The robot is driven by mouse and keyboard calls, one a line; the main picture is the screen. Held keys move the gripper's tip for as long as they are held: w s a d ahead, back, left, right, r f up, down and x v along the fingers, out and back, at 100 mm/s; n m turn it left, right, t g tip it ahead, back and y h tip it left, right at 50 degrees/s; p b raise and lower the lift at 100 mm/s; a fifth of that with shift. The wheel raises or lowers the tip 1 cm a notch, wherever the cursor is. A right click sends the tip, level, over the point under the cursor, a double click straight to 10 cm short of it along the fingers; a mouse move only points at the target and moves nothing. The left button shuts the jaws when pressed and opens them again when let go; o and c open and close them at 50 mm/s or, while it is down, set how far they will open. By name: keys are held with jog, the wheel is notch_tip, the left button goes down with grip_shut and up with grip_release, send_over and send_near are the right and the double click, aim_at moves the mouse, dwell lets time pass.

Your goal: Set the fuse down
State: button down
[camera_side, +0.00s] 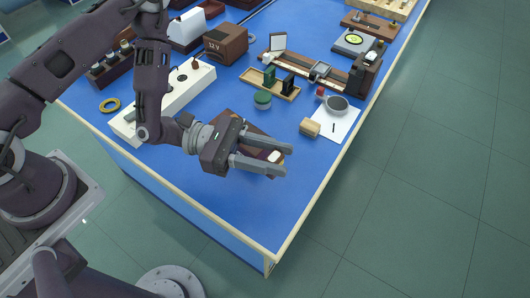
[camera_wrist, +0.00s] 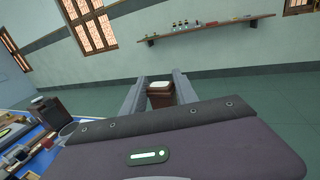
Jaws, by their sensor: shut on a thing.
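The fuse (camera_side: 274,157) shows in the side view as a small pale-topped piece between my fingers. In the wrist view the fuse (camera_wrist: 160,96) is a brown block with a whitish top. My gripper (camera_side: 282,159) is shut on it, with a finger on each side. In the wrist view my gripper (camera_wrist: 162,85) points outward toward the room, past the bench. The gripper hangs over the near end of the blue bench (camera_side: 240,200). The fuse's underside is hidden, and I cannot tell its exact height above the bench.
A dark brown flat piece (camera_side: 224,122) lies partly hidden under my gripper. The bench's near corner is clear.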

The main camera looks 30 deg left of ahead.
jog(key=w+a+r+n+t+y, duration=0.3)
jog(key=w+a+n+t+y, duration=0.75)
jog(key=w+a, duration=0.65)
jog(key=w+a+f+n+t+y, duration=0.2)
jog(key=w+a+f+n+y, duration=0.15)
jog(key=w+a+y, duration=0.45)
jog(key=shift+n+h, duration=0.3)
jog(key=shift+h, duration=0.35)
jog(key=a+f, duration=0.1)
jog(key=f, duration=0.2)
jog(key=s+a+f, duration=0.1)
jog(key=f, duration=0.2)
jog(key=a+f, duration=0.1)
jog(key=f, duration=0.2)
jog(key=shift+s, duration=0.35)
jog(key=shift+f, duration=0.25)
jog(key=c, duration=0.9)
grip_release()
jog(key=shift+f, duration=0.1)
jog(key=shift+c, duration=0.2)
